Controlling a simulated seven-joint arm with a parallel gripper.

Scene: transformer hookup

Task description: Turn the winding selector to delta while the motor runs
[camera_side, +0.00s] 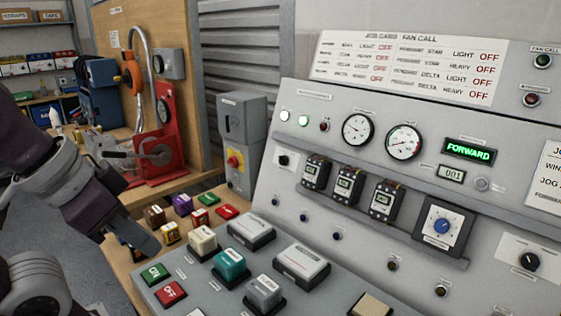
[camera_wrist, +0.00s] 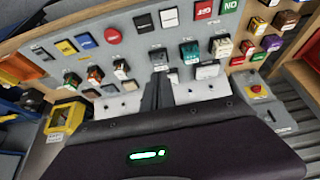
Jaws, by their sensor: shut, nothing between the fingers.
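The sloped grey control panel (camera_side: 340,240) fills the right of the side view. My gripper (camera_side: 150,245) is at the left, apart from both knobs, beside the button desk. In the wrist view my gripper (camera_wrist: 158,90) is shut and empty.
The desk in front of the panel holds a green ON button (camera_side: 154,273), a red OFF button (camera_side: 171,293), a teal block (camera_side: 230,264) and other blocks. Three contactors (camera_side: 349,185) stand on the panel ledge. A grey box with a red knob (camera_side: 234,160) stands behind.

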